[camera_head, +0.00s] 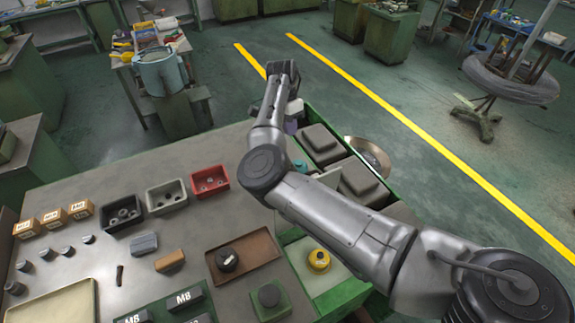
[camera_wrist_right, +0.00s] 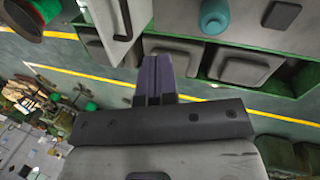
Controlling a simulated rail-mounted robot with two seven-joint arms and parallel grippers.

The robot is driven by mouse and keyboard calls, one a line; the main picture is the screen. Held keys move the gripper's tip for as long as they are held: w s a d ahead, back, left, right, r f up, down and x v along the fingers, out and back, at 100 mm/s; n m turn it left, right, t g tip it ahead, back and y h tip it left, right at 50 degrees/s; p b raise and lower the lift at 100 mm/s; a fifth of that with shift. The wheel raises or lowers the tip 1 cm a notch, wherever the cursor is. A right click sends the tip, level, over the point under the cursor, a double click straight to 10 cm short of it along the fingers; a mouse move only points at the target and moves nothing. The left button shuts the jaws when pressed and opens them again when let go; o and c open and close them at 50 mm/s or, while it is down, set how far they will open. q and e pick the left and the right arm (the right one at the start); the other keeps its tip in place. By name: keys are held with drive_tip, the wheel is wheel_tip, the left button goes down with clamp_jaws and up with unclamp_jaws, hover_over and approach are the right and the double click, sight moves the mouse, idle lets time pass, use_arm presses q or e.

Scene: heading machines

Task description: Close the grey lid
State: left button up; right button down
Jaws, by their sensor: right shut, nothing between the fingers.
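Grey lids sit in a green-edged row at the right side of the bench. In the head view a far grey lid (camera_head: 320,141) lies flat, and a nearer grey lid (camera_head: 361,181) is partly hidden by my right arm. In the right wrist view a grey panel (camera_wrist_right: 119,22) stands raised at an angle, and a flat grey lid (camera_wrist_right: 245,66) lies at the right. My left gripper is out of view.
A teal knob (camera_wrist_right: 215,16) is near the lids. Black, grey and red bins (camera_head: 209,181), a brown tray (camera_head: 243,257) and small parts stand on the bench. A round metal dish (camera_head: 368,154) is just beyond the lids.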

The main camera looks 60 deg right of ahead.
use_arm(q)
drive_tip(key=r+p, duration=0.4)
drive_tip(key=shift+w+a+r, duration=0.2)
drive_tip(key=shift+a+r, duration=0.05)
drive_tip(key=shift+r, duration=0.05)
use_arm(e)
drive_tip(key=s+a+f+m, duration=0.1)
drive_tip(key=s+f, duration=0.2)
drive_tip(key=f, duration=0.2)
drive_tip(key=s+a+f, duration=0.2)
drive_tip(key=s+f, duration=0.1)
drive_tip(key=f, duration=0.2)
drive_tip(key=shift+a+f+m, duration=0.25)
drive_tip(key=shift+a+m, duration=0.05)
drive_tip(key=shift+m, duration=0.1)
drive_tip(key=shift+s, duration=0.1)
